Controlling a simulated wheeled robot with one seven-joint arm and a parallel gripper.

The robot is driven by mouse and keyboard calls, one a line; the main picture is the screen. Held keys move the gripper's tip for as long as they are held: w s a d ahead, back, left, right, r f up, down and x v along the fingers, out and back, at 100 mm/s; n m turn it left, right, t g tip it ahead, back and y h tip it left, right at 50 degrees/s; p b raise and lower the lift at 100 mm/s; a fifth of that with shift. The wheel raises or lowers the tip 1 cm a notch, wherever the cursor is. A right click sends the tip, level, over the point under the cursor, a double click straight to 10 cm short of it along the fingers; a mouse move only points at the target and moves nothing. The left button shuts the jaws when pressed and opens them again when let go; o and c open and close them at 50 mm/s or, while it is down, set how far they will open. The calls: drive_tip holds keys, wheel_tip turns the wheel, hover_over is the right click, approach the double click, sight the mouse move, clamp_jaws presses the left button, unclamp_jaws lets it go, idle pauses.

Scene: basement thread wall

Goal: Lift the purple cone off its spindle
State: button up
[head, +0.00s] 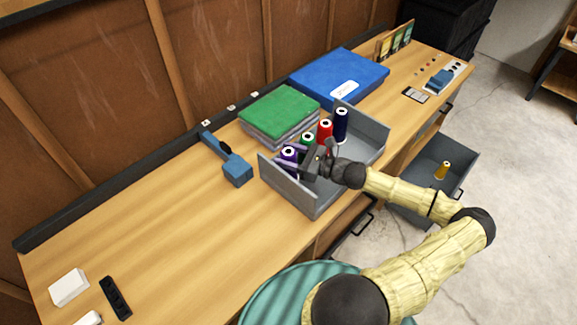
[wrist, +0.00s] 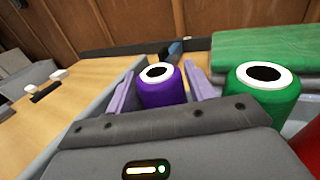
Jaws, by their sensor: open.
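The purple cone (head: 289,154) stands upright at the left end of a row of thread cones in a grey tray (head: 306,197) on the workbench. It has a white top ring with a dark hole. In the wrist view the purple cone (wrist: 160,90) stands between the two lilac fingers of my gripper (wrist: 158,88), one finger on each side. My gripper (head: 291,159) is open around the cone. A gap shows on the left; on the right the finger is close, and I cannot tell if it touches. The spindle is hidden.
A green cone (head: 308,140), a red cone (head: 325,130) and a navy cone (head: 341,124) stand in the same row. A green-topped stack (head: 279,111) is behind the tray. A blue tool (head: 232,167) lies left. An open drawer (head: 465,167) holds a yellow cone (head: 442,170).

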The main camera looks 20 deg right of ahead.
drive_tip(key=c, duration=1.1)
wheel_tip(320, 180, up, 18)
idle(0.5)
